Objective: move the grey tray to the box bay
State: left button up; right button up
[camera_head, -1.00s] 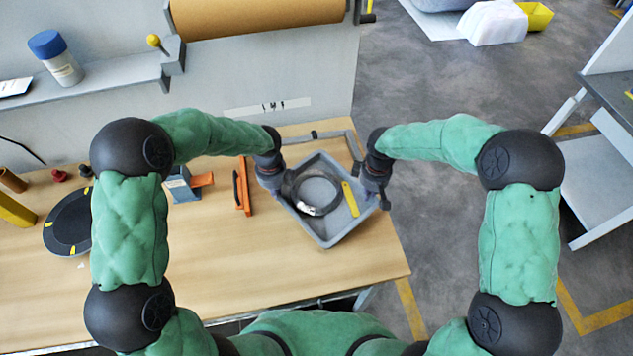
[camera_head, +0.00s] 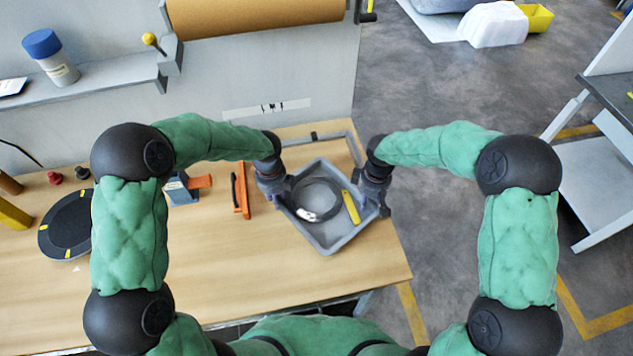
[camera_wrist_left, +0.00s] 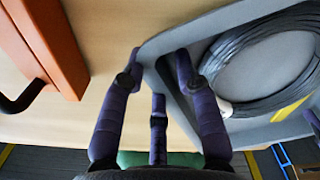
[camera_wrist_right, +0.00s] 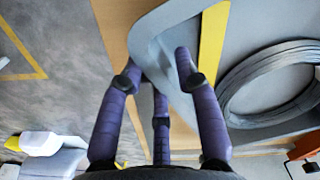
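The grey tray (camera_head: 330,240) sits at the right end of the wooden table, turned cornerwise. A dark wire coil (camera_wrist_left: 222,98) and a yellow strip (camera_head: 350,206) lie in it. My left gripper (camera_head: 274,192) is at the tray's left corner, and my right gripper (camera_head: 374,194) is at its right corner. In both wrist views the fingers stand apart on either side of the tray wall, with gaps showing, so both look open. I cannot tell which place is the box bay.
An orange-handled tool (camera_head: 241,190) and a blue-grey block with an orange part (camera_head: 183,188) stand left of the tray. A black round plate (camera_head: 66,224) lies further left. The front of the table (camera_head: 250,270) is clear. A grey rack (camera_head: 598,180) stands across the floor at right.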

pick_arm(q)
jog(key=shift+w+r, duration=0.1)
jog(key=shift+r, duration=0.15)
pick_arm(e)
jog(key=shift+r, duration=0.2)
pick_arm(q)
notch_tip(320, 180, up, 12)
jog(key=shift+s+f, duration=0.2)
jog(key=shift+f, duration=0.05)
pick_arm(e)
notch_tip(320, 180, up, 12)
dwell(0.7)
